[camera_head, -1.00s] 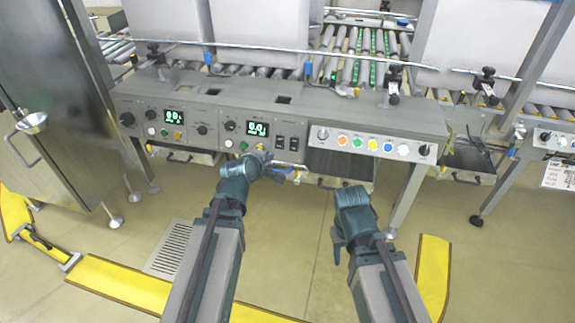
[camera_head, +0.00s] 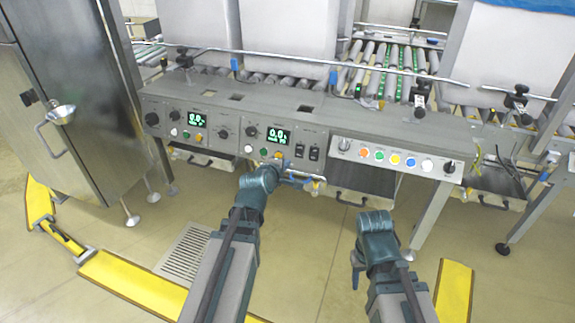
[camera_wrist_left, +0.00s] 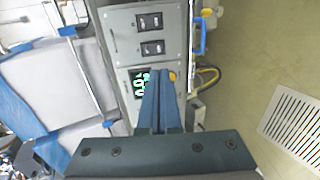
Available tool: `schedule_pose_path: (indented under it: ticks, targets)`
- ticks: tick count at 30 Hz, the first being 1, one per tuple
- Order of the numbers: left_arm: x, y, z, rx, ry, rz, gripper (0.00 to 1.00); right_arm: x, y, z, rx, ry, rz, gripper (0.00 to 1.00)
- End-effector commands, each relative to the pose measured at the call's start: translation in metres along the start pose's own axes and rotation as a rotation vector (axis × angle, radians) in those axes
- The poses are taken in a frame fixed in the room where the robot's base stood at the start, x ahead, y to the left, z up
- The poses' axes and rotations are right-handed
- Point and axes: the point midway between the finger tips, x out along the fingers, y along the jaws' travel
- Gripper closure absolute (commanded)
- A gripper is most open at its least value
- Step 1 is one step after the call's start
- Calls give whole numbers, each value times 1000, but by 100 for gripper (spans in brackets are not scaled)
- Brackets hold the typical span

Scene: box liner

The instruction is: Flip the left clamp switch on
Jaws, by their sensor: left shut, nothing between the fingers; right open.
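Two black rocker switches sit side by side on the console front, just right of the second green display. The left switch (camera_head: 299,150) shows as the lower one (camera_wrist_left: 153,48) in the left wrist view; the right switch (camera_head: 314,153) shows above it (camera_wrist_left: 150,21). I cannot tell their on or off positions. My left gripper (camera_head: 275,163) is shut and empty, low in front of the console near the second display. In the wrist view its fingertips (camera_wrist_left: 159,72) lie below the left switch, apart from it. My right gripper (camera_head: 356,270) hangs open, away from the console.
The second display (camera_head: 279,135) and a yellow button (camera_wrist_left: 173,76) are close to my left fingertips. A blue-handled fitting (camera_head: 300,181) juts out below the console. A row of coloured buttons (camera_head: 395,159) is at the right.

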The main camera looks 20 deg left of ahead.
Motion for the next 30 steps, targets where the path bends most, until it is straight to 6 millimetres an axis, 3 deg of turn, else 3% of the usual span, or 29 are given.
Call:
schedule_pose_path:
  ticks: [18,22,30]
  targets:
    - [116,-2,0,1,-1,0,100,53,-6,-3,4,1,-2,50]
    - [126,-1,0,0,-1,0,100,57,-6,-4,5,1,-2,50]
    - [127,0,0,0,0,0,100,56,-6,-4,6,1,-2,50]
